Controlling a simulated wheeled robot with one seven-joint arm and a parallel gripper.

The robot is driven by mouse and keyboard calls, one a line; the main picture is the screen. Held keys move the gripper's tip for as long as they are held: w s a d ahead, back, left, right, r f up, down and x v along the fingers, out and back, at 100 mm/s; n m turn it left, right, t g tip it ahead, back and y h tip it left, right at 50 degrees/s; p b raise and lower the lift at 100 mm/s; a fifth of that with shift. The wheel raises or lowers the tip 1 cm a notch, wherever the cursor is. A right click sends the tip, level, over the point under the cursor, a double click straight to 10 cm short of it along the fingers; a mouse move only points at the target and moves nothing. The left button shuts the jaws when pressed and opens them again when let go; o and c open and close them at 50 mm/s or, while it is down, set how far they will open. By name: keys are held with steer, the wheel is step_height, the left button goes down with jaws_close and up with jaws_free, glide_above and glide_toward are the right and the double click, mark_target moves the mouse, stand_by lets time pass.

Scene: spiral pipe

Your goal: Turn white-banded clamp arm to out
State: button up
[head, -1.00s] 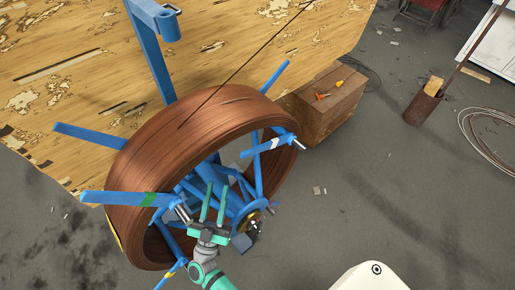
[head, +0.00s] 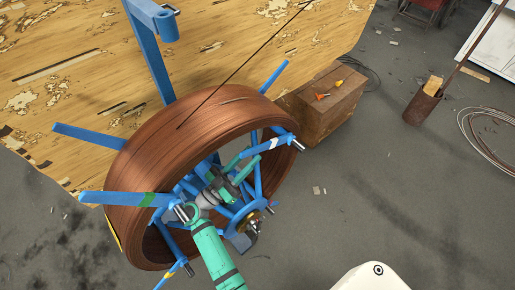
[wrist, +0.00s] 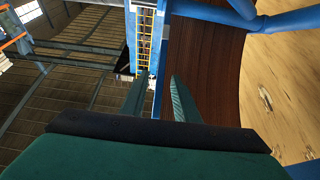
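The white-banded clamp arm (head: 284,141) is a blue bar with a white band, at the right rim of the copper coil (head: 180,135) in the head view. It lies across the coil's front face, with a metal pin at its outer end. My gripper (head: 246,161) is in front of the coil's opening, with its teal fingers pointing up and right, close to this arm's inner end. Contact cannot be told. In the wrist view my gripper (wrist: 158,78) has its fingers apart, with nothing clearly held between them. The coil (wrist: 205,65) fills the area behind the right finger.
A green-banded clamp arm (head: 125,199) is at the left and a yellow-banded one (head: 172,276) at the bottom. Blue spokes and a hub (head: 255,222) crowd my gripper. A wooden crate (head: 328,110) with tools stands right of the coil.

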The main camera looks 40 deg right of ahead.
mark_target(268, 146)
steer(key=shift+x, duration=2.2)
jaws_close()
